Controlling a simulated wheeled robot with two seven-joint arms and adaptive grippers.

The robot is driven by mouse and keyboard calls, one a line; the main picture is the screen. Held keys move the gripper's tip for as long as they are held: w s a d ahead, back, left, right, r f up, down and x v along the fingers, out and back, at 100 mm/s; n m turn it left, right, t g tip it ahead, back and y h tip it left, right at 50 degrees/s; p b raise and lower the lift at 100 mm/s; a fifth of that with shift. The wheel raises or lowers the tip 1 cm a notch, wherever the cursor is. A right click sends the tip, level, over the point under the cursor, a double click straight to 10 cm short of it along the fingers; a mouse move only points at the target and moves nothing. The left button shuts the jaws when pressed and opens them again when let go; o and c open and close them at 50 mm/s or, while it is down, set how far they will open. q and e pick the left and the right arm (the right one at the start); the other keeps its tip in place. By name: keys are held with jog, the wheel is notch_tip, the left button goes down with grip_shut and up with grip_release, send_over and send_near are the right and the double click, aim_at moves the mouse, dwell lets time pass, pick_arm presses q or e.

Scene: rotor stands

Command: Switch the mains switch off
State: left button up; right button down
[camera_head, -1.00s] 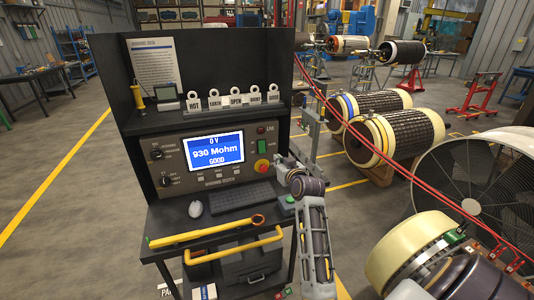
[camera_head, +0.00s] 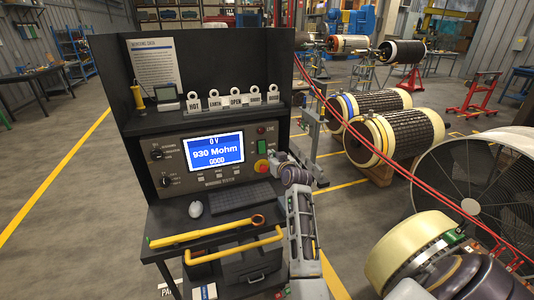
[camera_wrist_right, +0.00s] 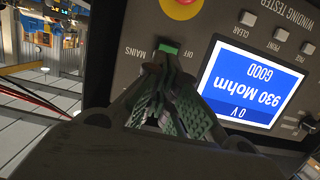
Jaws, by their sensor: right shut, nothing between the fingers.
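The mains switch (camera_wrist_right: 169,48) is a small green rocker on the dark tester panel, between the lettering MAINS and OFF in the right wrist view. In the head view the switch (camera_head: 262,147) is a small patch above the red stop button. My right gripper (camera_wrist_right: 168,65) is shut and empty, its fingertips close to the switch; I cannot tell whether they touch it. In the head view this gripper (camera_head: 274,158) is at the panel's right edge, mostly hidden behind its own wrist. My left gripper is not in view.
The red stop button (camera_head: 262,166) on its yellow base sits close to the fingers. The lit screen (camera_head: 215,150) reads 0 V, 930 Mohm, GOOD. Red cables (camera_head: 350,118) run at the right.

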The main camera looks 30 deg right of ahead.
aim_at(265, 151)
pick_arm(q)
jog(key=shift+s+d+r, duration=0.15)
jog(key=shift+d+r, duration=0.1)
pick_arm(e)
jog(key=shift+x, duration=3.55)
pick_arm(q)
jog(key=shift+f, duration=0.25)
pick_arm(e)
jog(key=shift+f, duration=0.1)
jog(key=shift+b, duration=0.3)
jog(key=shift+t+b, duration=0.3)
jog(key=shift+b, duration=0.05)
pick_arm(q)
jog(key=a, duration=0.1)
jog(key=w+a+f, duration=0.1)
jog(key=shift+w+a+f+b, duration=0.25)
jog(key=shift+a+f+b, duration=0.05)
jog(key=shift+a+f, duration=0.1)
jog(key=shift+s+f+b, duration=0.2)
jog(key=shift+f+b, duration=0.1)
jog(key=shift+b, duration=0.05)
pick_arm(e)
jog(key=shift+f, duration=0.1)
